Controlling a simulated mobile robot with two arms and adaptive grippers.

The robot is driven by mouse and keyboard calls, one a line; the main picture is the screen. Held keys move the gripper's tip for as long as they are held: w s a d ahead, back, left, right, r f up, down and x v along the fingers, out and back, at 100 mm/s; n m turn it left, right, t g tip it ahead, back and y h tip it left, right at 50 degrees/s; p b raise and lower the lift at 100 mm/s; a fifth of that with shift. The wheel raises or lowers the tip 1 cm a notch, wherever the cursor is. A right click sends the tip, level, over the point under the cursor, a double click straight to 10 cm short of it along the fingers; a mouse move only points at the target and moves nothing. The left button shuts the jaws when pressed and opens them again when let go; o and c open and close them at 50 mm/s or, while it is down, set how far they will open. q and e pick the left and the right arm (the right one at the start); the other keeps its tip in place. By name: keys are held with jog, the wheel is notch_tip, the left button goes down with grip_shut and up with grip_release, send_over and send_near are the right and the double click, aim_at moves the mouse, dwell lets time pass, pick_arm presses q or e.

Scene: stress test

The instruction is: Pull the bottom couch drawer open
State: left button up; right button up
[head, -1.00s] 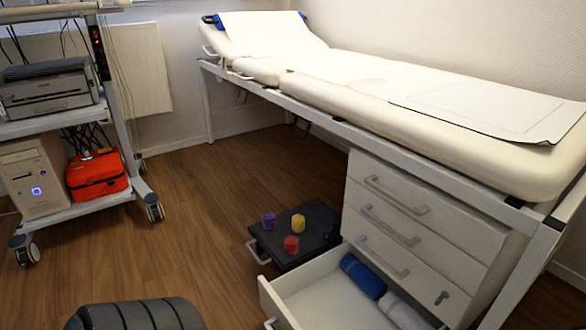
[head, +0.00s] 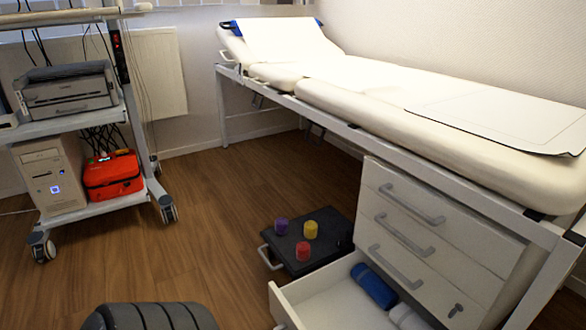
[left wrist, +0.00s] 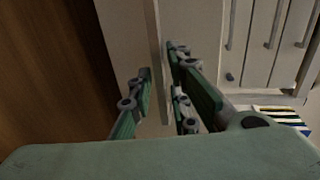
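The white couch drawer unit (head: 440,215) stands under the right end of the couch. Its bottom drawer (head: 283,300) is pulled out in the head view, with a blue roll (head: 373,287) and a white roll (head: 408,317) inside. The drawers above it are shut. In the left wrist view, my left gripper (left wrist: 158,68) has its fingers on either side of the narrow edge of a pale upright panel (left wrist: 155,30), which looks like the drawer front. Whether both fingers press on it is unclear. Neither gripper shows in the head view.
A low black step (head: 325,228) with purple, yellow and red pots stands left of the drawer. A wheeled cart (head: 112,194) with a printer, computer and red case is at the left. Wooden floor (head: 215,200) between cart and couch is clear.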

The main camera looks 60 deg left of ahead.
pick_arm(q)
jog(key=d+v, duration=0.1)
jog(key=v, duration=0.9)
jog(key=shift+a, duration=0.4)
jog(key=shift+r, duration=0.1)
